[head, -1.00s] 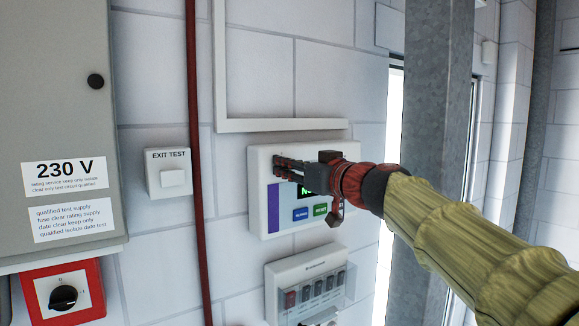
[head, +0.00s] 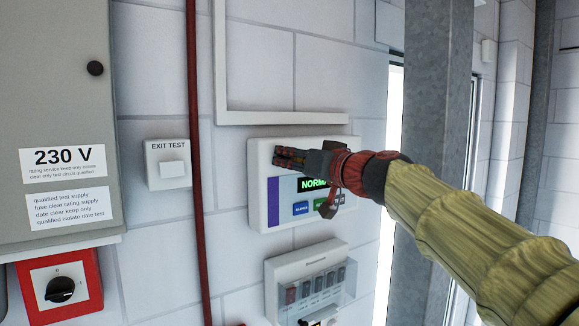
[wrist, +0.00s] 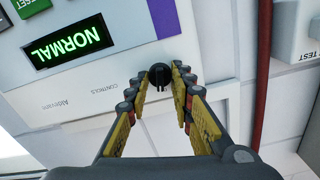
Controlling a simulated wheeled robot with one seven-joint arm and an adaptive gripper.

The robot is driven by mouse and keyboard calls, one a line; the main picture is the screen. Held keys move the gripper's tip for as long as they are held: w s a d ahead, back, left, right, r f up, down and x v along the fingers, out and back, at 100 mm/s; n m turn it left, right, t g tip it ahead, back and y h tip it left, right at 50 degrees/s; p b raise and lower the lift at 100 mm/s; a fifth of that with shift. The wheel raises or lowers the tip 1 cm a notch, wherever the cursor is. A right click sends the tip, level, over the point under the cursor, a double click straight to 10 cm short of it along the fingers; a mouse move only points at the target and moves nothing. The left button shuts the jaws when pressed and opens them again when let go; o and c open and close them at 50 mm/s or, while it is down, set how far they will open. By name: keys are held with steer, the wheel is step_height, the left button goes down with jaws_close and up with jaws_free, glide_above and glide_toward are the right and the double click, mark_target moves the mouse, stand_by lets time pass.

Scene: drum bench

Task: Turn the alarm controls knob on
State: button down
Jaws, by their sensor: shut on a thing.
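The alarm panel (head: 258,215) is a white wall box with a purple strip and a green lit display (head: 312,184) that reads NORMAL in the wrist view. The controls knob (wrist: 160,72) is small, round and black, beside the printed word CONTROLS in the wrist view. My gripper (head: 277,157) reaches the panel's upper left from the right. In the wrist view its fingertips (wrist: 163,76) lie on either side of the knob, shut on it. In the head view my fingers hide the knob. Its setting cannot be read clearly.
A red pipe (head: 196,150) runs down the wall left of the panel, with an EXIT TEST box (head: 167,185) beyond it. A switch unit (head: 308,255) hangs below the panel. A grey steel column (head: 432,90) stands close behind my arm.

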steer(key=shift+w+d+f+m+b, duration=0.1)
steer(key=shift+m+b, duration=0.7)
steer(key=shift+m, duration=2.85)
steer(key=shift+f+m+b, duration=0.1)
steer(key=shift+m+b, duration=0.65)
steer(key=shift+m, duration=2.9)
steer(key=c, duration=1.7)
jaws_free()
steer(key=shift+o, duration=0.7)
steer(key=shift+d, duration=0.1)
